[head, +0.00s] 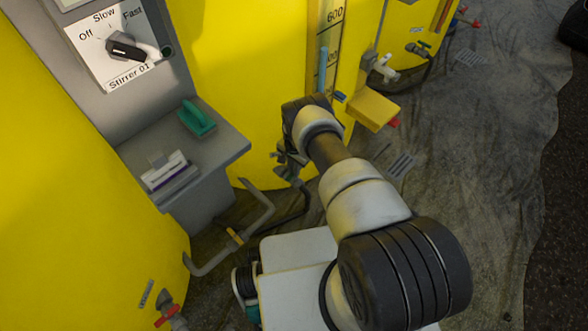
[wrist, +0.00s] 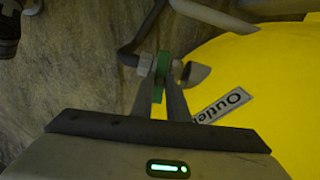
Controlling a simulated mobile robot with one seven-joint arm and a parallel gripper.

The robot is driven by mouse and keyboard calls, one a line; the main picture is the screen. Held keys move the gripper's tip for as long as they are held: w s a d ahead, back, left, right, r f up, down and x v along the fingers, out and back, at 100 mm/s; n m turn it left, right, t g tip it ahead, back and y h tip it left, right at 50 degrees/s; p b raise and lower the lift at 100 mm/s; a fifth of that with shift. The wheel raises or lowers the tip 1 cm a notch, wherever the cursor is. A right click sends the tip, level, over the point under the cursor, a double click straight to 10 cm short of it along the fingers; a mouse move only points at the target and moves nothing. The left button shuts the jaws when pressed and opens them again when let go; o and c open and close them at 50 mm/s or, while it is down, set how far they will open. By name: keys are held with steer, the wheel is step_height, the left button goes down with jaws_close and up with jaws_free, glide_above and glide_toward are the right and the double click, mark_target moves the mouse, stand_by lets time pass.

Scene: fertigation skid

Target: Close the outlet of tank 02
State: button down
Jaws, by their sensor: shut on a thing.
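The yellow tank (head: 235,75) in the middle of the head view is the one my gripper reaches; no tank number is readable. In the wrist view, a label reading "Outle…" (wrist: 222,105) is on the yellow tank wall (wrist: 255,75). Beside it is the outlet valve, with a green handle (wrist: 164,62) between grey fittings. My gripper (wrist: 163,80) is shut on the green handle, which appears crosswise to the fittings in this view. In the head view my gripper (head: 283,158) is low by the tank; the arm and gripper mostly hide the valve there.
A grey panel with a Stirrer 01 knob (head: 125,47) and a shelf (head: 227,152) holding a green brush-like item (head: 196,118) stand left. A bent pipe (head: 262,212) runs near the floor. A red-handled valve (head: 167,312) sits lower left. Floor on the right is open.

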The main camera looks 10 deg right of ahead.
stand_by(0.4)
steer(key=c, duration=1.7)
jaws_free()
step_height(320, 180, up, 17)
steer(key=p, duration=0.5)
steer(key=shift+r+p, duration=0.2)
steer(key=shift+p, duration=0.2)
